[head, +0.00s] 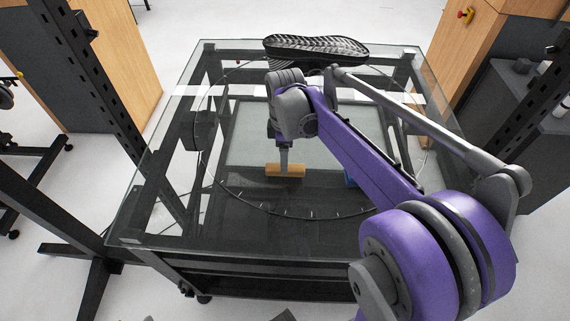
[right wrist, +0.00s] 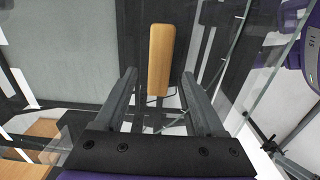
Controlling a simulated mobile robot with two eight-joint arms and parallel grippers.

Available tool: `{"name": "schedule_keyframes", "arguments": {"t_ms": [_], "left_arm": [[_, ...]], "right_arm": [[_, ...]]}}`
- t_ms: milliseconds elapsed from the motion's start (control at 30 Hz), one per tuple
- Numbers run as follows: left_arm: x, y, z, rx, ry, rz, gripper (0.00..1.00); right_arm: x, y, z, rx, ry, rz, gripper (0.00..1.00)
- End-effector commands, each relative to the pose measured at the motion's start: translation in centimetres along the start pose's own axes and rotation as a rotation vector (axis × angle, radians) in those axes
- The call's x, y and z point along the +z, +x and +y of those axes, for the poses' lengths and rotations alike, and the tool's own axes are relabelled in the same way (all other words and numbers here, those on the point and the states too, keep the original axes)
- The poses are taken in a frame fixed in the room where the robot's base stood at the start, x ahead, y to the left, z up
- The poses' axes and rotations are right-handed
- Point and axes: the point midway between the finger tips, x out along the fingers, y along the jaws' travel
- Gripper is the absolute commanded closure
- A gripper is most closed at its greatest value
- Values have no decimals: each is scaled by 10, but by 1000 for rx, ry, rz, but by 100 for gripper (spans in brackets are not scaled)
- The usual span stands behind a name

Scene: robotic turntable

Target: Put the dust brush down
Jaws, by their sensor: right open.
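The dust brush appears as a plain wooden block (head: 285,170) over the middle of the glass turntable table; its bristles are not visible. In the right wrist view the wooden block (right wrist: 161,50) lies lengthwise ahead of the jaws. My right gripper (head: 284,150) is just behind the block in the head view. Its two fingers (right wrist: 159,76) are spread, with a visible gap on each side of the block's near end. I cannot tell whether the block rests on the glass. My left gripper is not in view.
A black shoe sole (head: 316,47) lies at the table's far edge. The glass table (head: 150,215) has a dark frame and a round marked ring. A small blue thing (head: 350,180) is partly hidden by my arm. The glass left of the block is clear. Wooden cabinets (head: 462,60) stand behind.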

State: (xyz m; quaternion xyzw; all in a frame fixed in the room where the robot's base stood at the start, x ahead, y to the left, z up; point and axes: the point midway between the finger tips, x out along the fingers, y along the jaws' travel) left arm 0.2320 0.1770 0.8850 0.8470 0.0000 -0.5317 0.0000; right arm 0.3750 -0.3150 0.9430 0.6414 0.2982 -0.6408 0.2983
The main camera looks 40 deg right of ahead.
Motion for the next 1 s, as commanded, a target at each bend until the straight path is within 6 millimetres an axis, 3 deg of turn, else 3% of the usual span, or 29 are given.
{"name": "schedule_keyframes", "arguments": {"t_ms": [200,367,467,567,800,1000], "left_arm": [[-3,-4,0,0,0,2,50],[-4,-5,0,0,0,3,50],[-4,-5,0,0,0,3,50],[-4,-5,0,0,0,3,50],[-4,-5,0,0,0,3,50],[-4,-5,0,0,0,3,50]], "right_arm": [[0,-42,0,0,1,0,28],[0,-56,-1,1,3,0,28],[-3,-56,-12,18,37,8,28],[-10,-48,-38,65,137,36,28],[-20,1,-133,188,527,213,28],[-16,39,-184,205,770,369,28]]}}
